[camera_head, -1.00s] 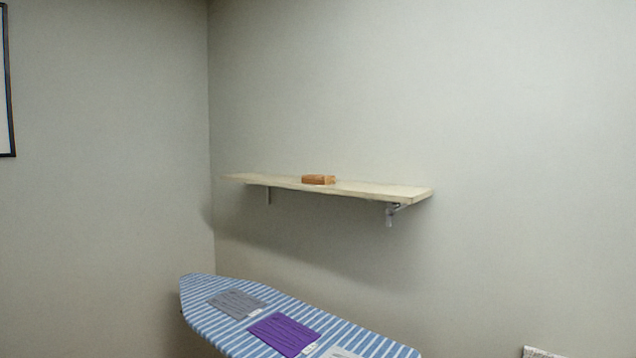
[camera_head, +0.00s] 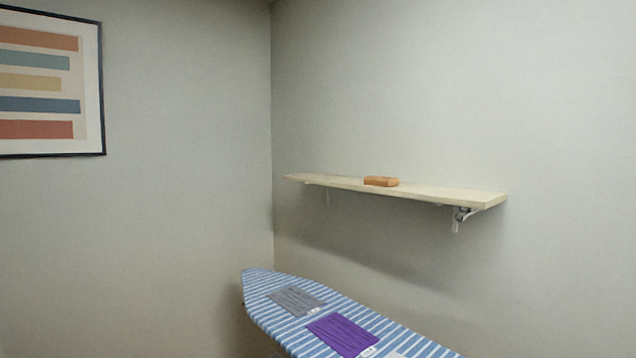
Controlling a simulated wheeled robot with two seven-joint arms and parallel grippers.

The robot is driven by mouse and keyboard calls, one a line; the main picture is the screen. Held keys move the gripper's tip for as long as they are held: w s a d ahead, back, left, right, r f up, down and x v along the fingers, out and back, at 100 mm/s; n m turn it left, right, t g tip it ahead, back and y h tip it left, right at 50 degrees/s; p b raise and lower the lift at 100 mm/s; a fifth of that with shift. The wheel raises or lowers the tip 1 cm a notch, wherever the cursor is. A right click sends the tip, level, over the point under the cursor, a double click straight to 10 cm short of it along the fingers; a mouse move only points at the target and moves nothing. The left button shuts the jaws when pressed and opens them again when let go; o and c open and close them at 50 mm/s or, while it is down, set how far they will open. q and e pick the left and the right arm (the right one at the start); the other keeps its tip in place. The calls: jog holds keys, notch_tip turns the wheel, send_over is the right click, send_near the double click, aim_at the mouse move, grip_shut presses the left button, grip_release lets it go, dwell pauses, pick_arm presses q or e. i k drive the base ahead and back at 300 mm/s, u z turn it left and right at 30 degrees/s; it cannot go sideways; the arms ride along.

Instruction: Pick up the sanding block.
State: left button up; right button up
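The sanding block (camera_head: 381,181) is a small orange-brown block. It lies flat on a pale wooden wall shelf (camera_head: 440,193), near the middle of its length. Nothing covers it. Neither of my grippers shows in the head view.
A blue-and-white striped ironing board (camera_head: 262,285) stands below the shelf. A grey folded cloth (camera_head: 295,300) and a purple one (camera_head: 342,334) lie on it. A shelf bracket (camera_head: 460,217) juts below the shelf's right end. A framed striped picture (camera_head: 50,85) hangs on the left wall.

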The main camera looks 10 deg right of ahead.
aim_at(380, 181)
jog(key=u, duration=1.25)
jog(key=i, duration=3.65)
jog(key=z, duration=4.45)
